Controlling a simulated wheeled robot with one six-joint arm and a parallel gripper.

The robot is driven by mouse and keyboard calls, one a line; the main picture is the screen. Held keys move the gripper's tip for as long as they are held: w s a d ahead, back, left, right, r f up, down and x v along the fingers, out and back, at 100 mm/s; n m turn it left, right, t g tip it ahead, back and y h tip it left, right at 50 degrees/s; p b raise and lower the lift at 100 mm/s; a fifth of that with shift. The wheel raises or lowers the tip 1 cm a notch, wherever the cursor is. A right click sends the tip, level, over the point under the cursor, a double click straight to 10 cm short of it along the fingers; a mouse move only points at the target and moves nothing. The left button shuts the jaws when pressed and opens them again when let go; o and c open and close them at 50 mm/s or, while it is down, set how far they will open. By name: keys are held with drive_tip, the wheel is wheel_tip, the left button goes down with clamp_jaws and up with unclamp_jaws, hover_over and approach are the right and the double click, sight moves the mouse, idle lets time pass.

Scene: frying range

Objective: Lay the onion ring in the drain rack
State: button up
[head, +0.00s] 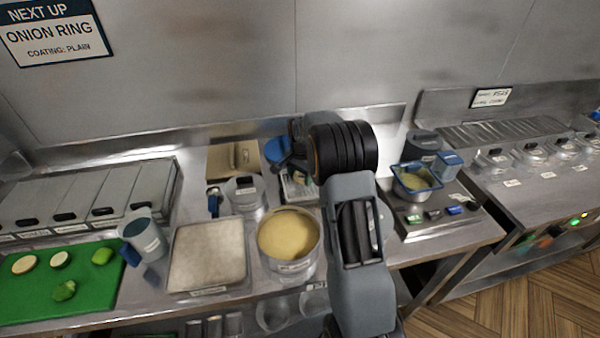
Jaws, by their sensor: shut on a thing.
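My gripper (288,163) is mostly hidden behind my own dark wrist, low over the back middle of the counter. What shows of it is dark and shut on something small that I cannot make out. A pale, rack-like tray (297,189) with a label lies just below it, partly covered by my arm; I cannot tell for sure whether it is the drain rack. I cannot pick out an onion ring. The wall sign (54,32) reads "NEXT UP ONION RING, COATING: PLAIN".
A pot of yellowish contents (288,236) and a flat pale tray (207,254) stand in front. A blue round thing (276,149) is beside my gripper. A green board (60,281) with cut vegetables is left. A blue-rimmed container (416,180) stands right.

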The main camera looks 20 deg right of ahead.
drive_tip(key=shift+f+b, duration=0.3)
drive_tip(key=shift+f, duration=0.6)
drive_tip(key=o, duration=0.8)
wheel_tip(320, 180, up, 14)
drive_tip(key=b, duration=0.1)
